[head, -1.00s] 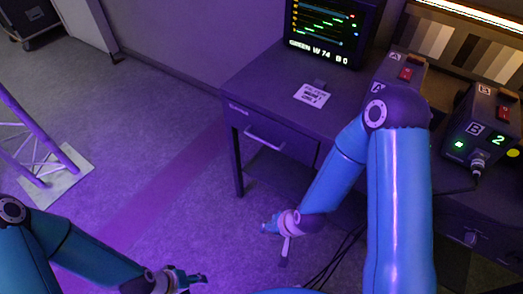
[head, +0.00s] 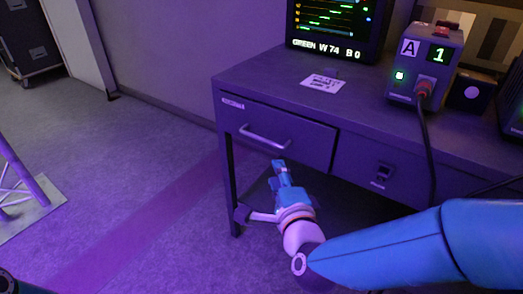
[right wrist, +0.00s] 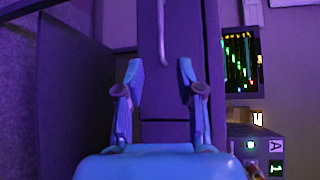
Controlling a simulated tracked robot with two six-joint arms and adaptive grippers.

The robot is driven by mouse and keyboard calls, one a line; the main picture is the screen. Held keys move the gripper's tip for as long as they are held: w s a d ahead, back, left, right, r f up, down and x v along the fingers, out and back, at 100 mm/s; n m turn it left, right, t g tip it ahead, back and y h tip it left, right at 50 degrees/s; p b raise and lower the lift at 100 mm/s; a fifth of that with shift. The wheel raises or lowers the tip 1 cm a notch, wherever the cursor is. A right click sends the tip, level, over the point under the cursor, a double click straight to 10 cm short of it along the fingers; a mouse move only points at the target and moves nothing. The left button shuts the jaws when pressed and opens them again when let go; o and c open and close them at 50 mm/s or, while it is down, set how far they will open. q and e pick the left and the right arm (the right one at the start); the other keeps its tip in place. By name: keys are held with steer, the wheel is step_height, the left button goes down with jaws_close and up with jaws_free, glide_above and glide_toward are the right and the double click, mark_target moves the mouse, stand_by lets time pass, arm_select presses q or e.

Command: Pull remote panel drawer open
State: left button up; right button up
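The drawer (head: 310,150) is at the left of the purple-lit desk, with a small label at its upper left. Its front looks flush with the desk, so it appears shut. Its bar handle (head: 265,138) runs across the front; it also shows in the right wrist view as a bar (right wrist: 162,35) beyond the fingertips. My right gripper (head: 280,172) is just below and in front of the drawer, apart from the handle. In the right wrist view the gripper (right wrist: 160,78) has its two fingers spread with nothing between them. My left gripper is out of view.
A monitor (head: 336,28), a white card (head: 323,84) and a box marked A 1 (head: 425,65) with a cable stand on the desk (head: 270,80). A second front with a latch (head: 382,175) is to the right. Floor at left is open; a truss base (head: 35,212) stands there.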

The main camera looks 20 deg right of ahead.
mark_target(263, 141)
steer(key=w, duration=0.5)
steer(key=w+d+f+p, duration=0.1)
steer(key=w, duration=0.5)
steer(key=w+f+p, duration=0.1)
steer(key=w, duration=0.4)
steer(key=shift+w+d+f, duration=0.15)
steer(key=shift+w+d, duration=0.05)
steer(key=shift+d, duration=0.2)
steer(key=c, duration=0.7)
jaws_close()
